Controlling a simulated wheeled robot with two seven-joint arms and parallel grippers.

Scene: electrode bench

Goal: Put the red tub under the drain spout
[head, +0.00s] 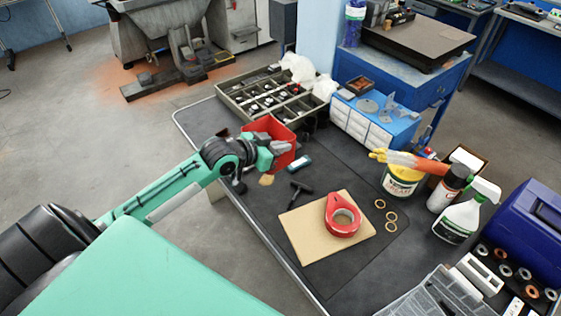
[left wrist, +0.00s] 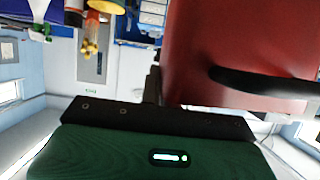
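The red tub (head: 272,130) is at the far left edge of the dark bench, next to the sorting tray, and appears raised at the end of my left arm. My left gripper (head: 266,154) is at the tub's near side and appears shut on its wall. In the left wrist view the tub (left wrist: 222,45) fills the upper right, with a dark finger (left wrist: 262,84) lying across its surface. The tub's inside is mostly hidden. I cannot make out a drain spout in either view. My right gripper is not in view.
A compartment tray (head: 240,97) and a blue-and-white drawer box (head: 365,125) stand behind the tub. A black-handled tool (head: 301,188), a board (head: 298,236) with a red tape roll (head: 331,222), a yellow tub (head: 399,184) and a spray bottle (head: 455,222) occupy the bench.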

